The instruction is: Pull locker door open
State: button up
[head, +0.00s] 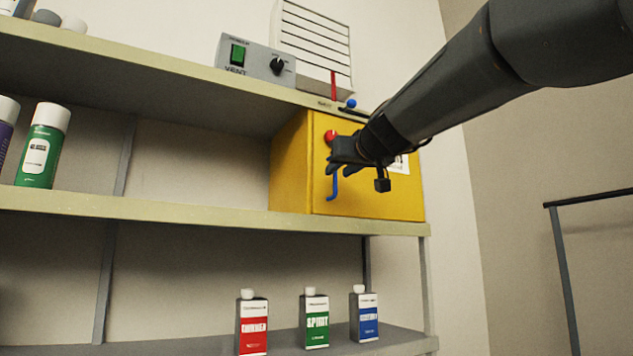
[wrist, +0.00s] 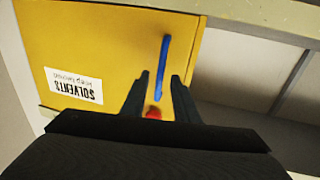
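A yellow locker (head: 290,165) stands on the middle shelf, its door (head: 390,200) shut. A long blue handle (head: 333,188) hangs on the door's left part, its upper end hidden behind my gripper (head: 335,166). In the wrist view, which shows the door upside down, the blue handle (wrist: 166,50) runs down between the fingertips of my gripper (wrist: 162,76). The fingers are open, one on each side of it, with gaps; I cannot tell how deep they reach. A red knob (head: 331,136) sits above the handle; it also shows between the fingers (wrist: 154,113). A white "SOLVENTS" label (wrist: 74,85) is on the door.
The shelf boards (head: 180,207) run left of the locker. Spray cans (head: 45,145) stand far left. Several bottles, one with a red label (head: 253,325), stand on the lower shelf. A vent switch box (head: 255,60) sits above. A dark rack (head: 563,270) stands right.

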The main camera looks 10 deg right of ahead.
jog(key=shift+w+a, duration=0.1)
jog(key=shift+w, duration=0.9)
grip_shut()
jog(key=shift+s, duration=0.1)
